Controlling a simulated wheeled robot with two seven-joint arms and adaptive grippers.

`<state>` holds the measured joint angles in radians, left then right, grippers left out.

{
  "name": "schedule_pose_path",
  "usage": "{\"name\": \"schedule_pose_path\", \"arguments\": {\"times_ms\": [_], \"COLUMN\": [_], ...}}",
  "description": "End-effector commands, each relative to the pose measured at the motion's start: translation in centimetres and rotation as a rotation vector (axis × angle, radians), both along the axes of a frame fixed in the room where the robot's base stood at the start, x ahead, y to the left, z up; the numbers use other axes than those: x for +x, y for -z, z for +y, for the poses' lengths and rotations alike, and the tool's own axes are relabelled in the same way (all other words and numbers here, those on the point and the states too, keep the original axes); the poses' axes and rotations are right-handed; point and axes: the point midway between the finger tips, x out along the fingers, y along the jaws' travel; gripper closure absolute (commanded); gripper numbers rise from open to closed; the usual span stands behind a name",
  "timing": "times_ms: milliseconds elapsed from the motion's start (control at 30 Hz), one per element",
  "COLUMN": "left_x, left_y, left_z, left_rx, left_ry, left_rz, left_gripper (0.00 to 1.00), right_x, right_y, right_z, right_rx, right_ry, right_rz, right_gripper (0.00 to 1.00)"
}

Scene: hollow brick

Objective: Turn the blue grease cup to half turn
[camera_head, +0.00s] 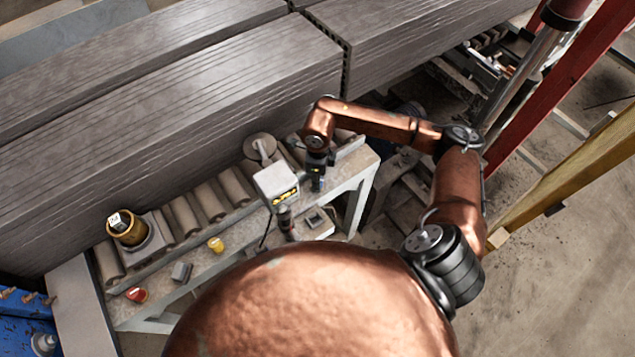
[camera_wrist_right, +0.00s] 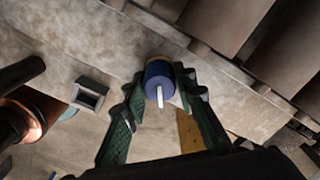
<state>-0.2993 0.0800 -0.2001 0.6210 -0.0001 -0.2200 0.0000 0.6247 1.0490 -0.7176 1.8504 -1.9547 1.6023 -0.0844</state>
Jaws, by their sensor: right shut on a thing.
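The blue grease cup (camera_wrist_right: 156,72) shows in the right wrist view, with a white pointer (camera_wrist_right: 160,97) on its face that points down in that picture. My right gripper (camera_wrist_right: 163,84) has one finger on each side of the cup and is shut on it. In the head view my right gripper (camera_head: 317,176) reaches down at the right end of the bench, just right of a white box. The cup is mostly hidden by the gripper there. My left gripper is not in view.
The white box (camera_head: 277,186) with a yellow label stands left of my right gripper. A yellow cup (camera_head: 215,244), a red cup (camera_head: 136,294) and a brass pot (camera_head: 127,228) are farther left on the bench. Rollers and large grey hollow bricks (camera_head: 190,110) lie behind.

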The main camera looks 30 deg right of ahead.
Motion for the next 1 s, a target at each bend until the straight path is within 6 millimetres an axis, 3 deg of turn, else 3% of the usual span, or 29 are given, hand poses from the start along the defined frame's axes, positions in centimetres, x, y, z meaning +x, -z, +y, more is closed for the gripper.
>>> {"name": "schedule_pose_path", "arguments": {"times_ms": [400,1000], "left_x": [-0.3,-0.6], "left_y": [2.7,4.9], "left_z": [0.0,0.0], "left_rx": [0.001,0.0], "left_ry": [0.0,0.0], "left_rz": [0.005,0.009], "left_gripper": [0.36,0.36], "right_x": [0.1,0.1], "right_y": [0.0,-0.1], "right_z": [0.0,0.0], "right_rx": [0.0,0.001], "right_ry": [0.394,0.964], "right_rz": [-0.004,-0.004], "right_gripper": [0.99,0.99]}}
